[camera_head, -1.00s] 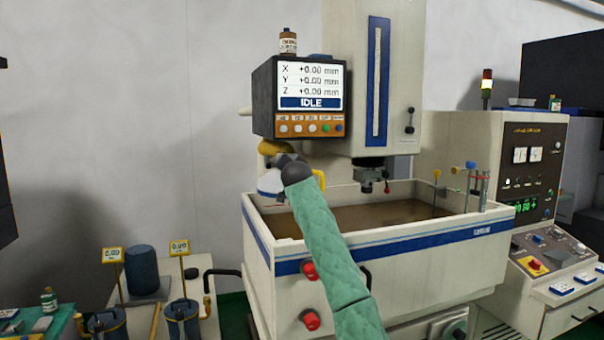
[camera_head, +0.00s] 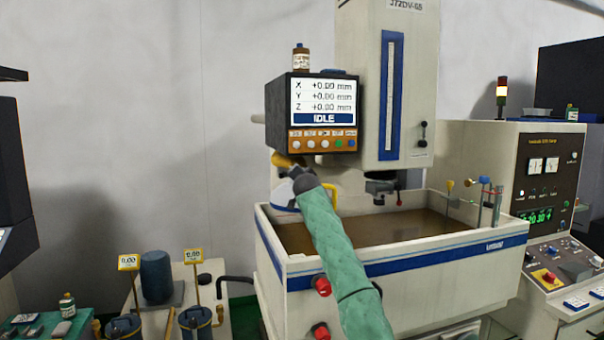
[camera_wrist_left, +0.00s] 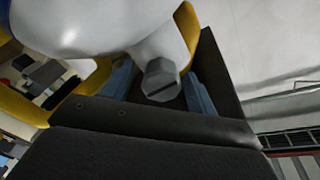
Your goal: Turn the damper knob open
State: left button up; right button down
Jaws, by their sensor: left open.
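No part that I can surely name as the damper knob shows in the head view. A green-sleeved arm of mine reaches up to the machine's left side, and its end, with my left gripper (camera_head: 286,162), is just below the display box, small and partly hidden. In the left wrist view, my left gripper (camera_wrist_left: 158,88) is open, with blue-grey fingers on either side. A grey faceted, slotted knob-like piece (camera_wrist_left: 160,82) appears between the fingers; I cannot tell whether they touch it or whether it is the damper knob. My right gripper is not in view.
The display box (camera_head: 312,112) reads IDLE, above the gripper. The white tank (camera_head: 400,262) holds brown liquid, with red knobs (camera_head: 322,286) on its front. The control cabinet (camera_head: 541,180) stands right. Blue canisters (camera_head: 157,277) and a green table (camera_head: 40,328) are lower left.

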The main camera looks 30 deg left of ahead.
pick_arm(q)
jog(key=shift+w, duration=0.1)
jog(key=c, duration=1)
